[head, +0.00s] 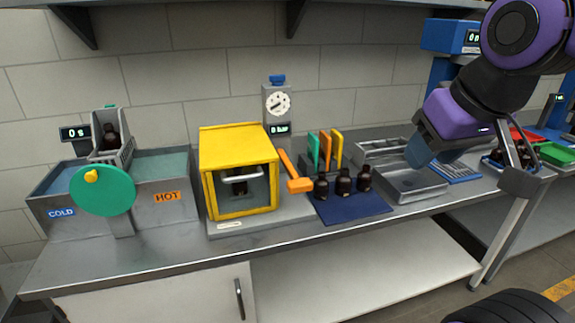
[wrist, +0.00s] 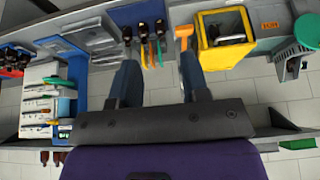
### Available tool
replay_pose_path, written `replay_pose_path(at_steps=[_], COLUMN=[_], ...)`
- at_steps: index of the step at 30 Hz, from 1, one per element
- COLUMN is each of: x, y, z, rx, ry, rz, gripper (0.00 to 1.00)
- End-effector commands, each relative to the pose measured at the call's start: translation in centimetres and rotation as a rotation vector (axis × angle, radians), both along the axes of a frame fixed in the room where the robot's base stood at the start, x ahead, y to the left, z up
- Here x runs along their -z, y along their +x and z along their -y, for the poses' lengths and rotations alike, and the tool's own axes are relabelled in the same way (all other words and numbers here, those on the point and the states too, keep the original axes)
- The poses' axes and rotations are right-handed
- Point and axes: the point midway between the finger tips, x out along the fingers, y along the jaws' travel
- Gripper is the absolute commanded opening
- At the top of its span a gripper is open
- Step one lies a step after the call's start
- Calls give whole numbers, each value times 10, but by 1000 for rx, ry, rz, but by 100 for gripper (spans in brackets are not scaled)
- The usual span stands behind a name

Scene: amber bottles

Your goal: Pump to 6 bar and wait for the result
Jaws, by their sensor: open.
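The yellow chamber (head: 238,142) stands on the bench with its front door shut; something dark shows behind its window, too unclear to name. Its orange pump lever (head: 296,172) sticks out at its right side. Behind it a white round gauge (head: 277,104) stands above a small display (head: 279,129) that seems to read 0 bar. My gripper (head: 420,155) is in the air over the bench, well right of the lever. In the wrist view my gripper (wrist: 160,70) is open and empty; the lever (wrist: 183,33) and chamber (wrist: 228,58) lie beyond its fingers.
Several dark bottles (head: 343,181) stand on a blue mat (head: 352,209) right of the lever. Coloured boards (head: 325,150) stand behind them. A metal tray (head: 413,187) lies under my gripper. A hot and cold basin (head: 165,203) with a green disc (head: 102,190) is at left.

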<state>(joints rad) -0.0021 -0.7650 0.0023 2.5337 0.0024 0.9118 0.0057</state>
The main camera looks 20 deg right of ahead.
Motion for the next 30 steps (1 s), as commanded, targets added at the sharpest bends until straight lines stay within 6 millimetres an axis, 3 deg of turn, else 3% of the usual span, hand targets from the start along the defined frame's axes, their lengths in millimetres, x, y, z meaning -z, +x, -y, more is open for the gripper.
replay_pose_path(at_steps=[14,18,20,30], x=[0,0,0,0], y=[0,0,0,0], z=[0,0,0,0], rx=[-1,-1,-1,-1], ry=[0,0,0,0], rz=[0,0,0,0], gripper=[42,10,0,0])
